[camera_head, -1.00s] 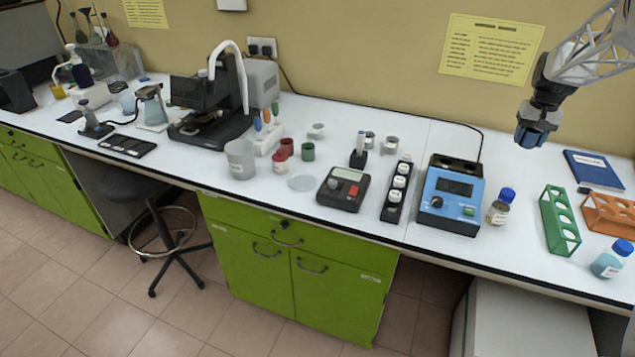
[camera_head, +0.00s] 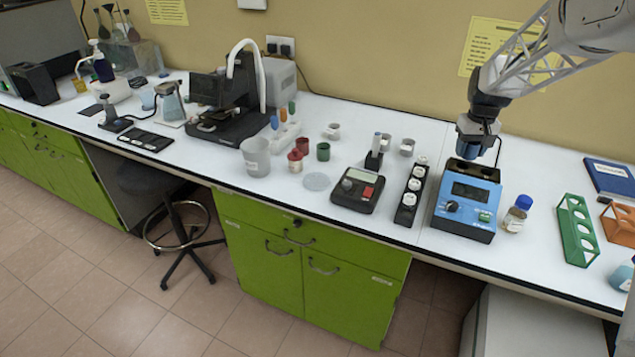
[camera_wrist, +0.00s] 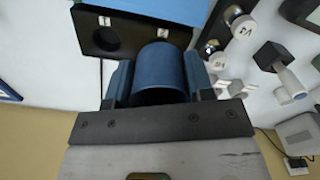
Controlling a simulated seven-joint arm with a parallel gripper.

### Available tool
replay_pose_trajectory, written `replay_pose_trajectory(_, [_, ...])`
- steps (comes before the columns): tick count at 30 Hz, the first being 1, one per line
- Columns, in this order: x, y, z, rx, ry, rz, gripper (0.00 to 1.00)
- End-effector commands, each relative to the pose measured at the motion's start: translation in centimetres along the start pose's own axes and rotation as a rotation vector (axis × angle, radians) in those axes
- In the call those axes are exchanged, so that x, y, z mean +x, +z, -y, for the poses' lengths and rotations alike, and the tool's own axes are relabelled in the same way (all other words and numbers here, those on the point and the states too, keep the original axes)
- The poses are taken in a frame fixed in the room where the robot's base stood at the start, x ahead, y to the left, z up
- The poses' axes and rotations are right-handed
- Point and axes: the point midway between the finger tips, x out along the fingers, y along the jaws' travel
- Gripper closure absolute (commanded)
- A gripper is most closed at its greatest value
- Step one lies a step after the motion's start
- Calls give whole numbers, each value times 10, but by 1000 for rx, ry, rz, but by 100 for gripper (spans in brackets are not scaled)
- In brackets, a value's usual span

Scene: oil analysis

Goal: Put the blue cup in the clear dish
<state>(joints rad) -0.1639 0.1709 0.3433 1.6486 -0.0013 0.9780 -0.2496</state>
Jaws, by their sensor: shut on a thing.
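My gripper (camera_head: 478,133) is shut on the blue cup (camera_wrist: 160,68). The cup fills the space between the two fingers in the wrist view (camera_wrist: 158,82). In the head view the cup and fingertips are hard to tell apart. They hang above the back of the blue instrument (camera_head: 468,200), in the right half of the bench. The clear dish (camera_head: 317,181) is a flat, pale disc on the white bench, well to the left of my gripper and left of the scale-like device. Nothing shows in it.
Between gripper and dish stand a black rack with white-capped vials (camera_head: 411,193), a dark keypad device (camera_head: 358,190) and a small upright stand (camera_head: 374,158). Red (camera_head: 295,160) and green (camera_head: 323,151) cups and a grey beaker (camera_head: 256,157) are near the dish.

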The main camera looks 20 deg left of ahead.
Motion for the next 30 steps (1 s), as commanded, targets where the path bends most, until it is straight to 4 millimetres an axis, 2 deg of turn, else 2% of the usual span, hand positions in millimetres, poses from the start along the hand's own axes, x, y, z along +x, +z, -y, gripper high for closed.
replay_pose_trajectory(1, [3, 0, 17, -31, 0, 1, 75])
replay_pose_trajectory(3, [7, 0, 37, -72, 0, 0, 75])
replay_pose_trajectory(17, [35, 15, 165, -341, 1, 0, 75])
replay_pose_trajectory(30, [61, 51, 279, -598, 1, 0, 75])
